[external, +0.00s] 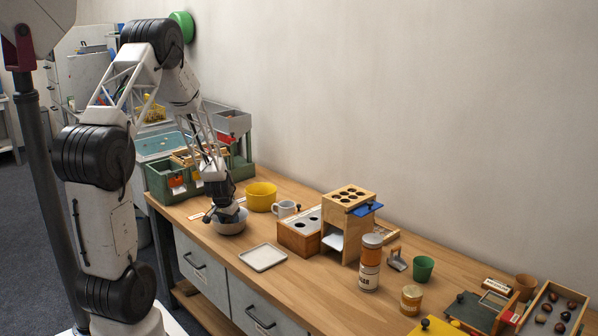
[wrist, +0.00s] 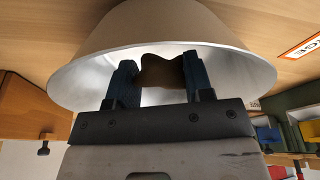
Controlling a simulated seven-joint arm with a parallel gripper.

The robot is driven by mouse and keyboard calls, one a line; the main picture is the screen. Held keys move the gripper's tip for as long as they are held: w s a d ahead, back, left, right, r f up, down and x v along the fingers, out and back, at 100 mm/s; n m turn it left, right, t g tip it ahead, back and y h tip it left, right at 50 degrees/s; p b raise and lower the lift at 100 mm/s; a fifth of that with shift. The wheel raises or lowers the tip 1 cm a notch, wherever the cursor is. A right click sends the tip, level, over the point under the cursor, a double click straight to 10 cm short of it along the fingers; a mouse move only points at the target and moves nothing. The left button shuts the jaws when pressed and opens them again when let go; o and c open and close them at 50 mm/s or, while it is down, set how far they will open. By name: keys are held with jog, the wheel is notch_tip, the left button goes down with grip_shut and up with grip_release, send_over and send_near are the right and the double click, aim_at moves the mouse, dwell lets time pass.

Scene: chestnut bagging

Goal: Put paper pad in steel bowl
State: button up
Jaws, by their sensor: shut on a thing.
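The steel bowl (external: 231,227) stands on the wooden bench, below the end of my arm. In the wrist view its pale outer wall and shiny inside (wrist: 80,75) fill the top of the picture. My gripper (wrist: 160,76) has its two blue fingers reaching in over the bowl's rim. They are shut on a small brown, wavy-edged piece, which I take for the paper pad (wrist: 162,71). The pad is at the bowl's mouth; I cannot tell whether it touches the bowl. In the external view my gripper (external: 224,214) is right over the bowl and the pad is hidden.
A yellow bowl (external: 261,196) and a white mug (external: 285,209) stand close behind and to the right. A white square tray (external: 263,257) lies in front right. Green crates (external: 167,182) stand at the left back. A wooden box with holes (external: 300,232) stands farther right.

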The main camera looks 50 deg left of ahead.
jog(key=shift+f, duration=0.5)
jog(key=o, duration=0.7)
jog(key=shift+f, duration=0.1)
jog(key=v, duration=1.2)
dwell(0.7)
